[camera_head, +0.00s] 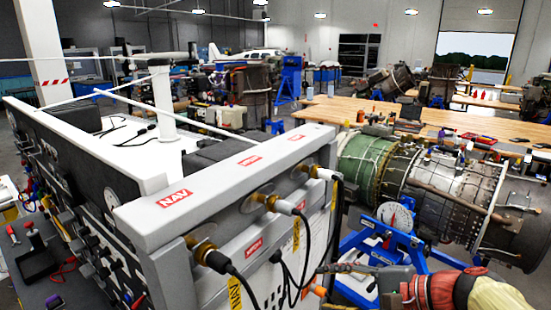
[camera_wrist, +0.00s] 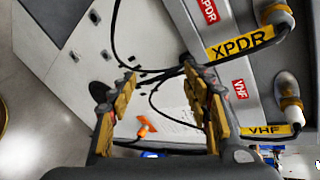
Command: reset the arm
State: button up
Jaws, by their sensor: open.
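In the wrist view my gripper (camera_wrist: 164,82) is open, its two yellow-and-grey fingers wide apart with nothing held between them. Beyond the fingers is the side of a grey test unit with black cables and labelled XPDR (camera_wrist: 237,47) and VHF (camera_wrist: 275,130) connectors. An orange item (camera_wrist: 146,126) shows between the fingers, farther off. In the head view my arm reaches in from the lower right corner, beside the end of the grey test unit (camera_head: 240,165). I cannot tell whether the gripper touches a cable.
A cable plug (camera_head: 218,260) and its black cable hang from the unit's end near my gripper. A turbine engine (camera_head: 450,190) rests on a blue stand (camera_head: 360,240) to the right. Wooden workbenches (camera_head: 440,118) with tools stand behind it.

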jog(key=s+d+f+n+g+h+b, duration=0.1)
jog(key=s+d+f+n+h+b, duration=0.1)
jog(key=s+f+n+h, duration=0.2)
jog(key=s+d+f+n+h+b, duration=0.2)
jog(key=s+n+h, duration=0.4)
jog(key=s+n, duration=0.3)
jog(key=shift+s+d+f+g, duration=0.45)
jog(key=shift+s+f, duration=0.55)
jog(key=shift+f, duration=0.35)
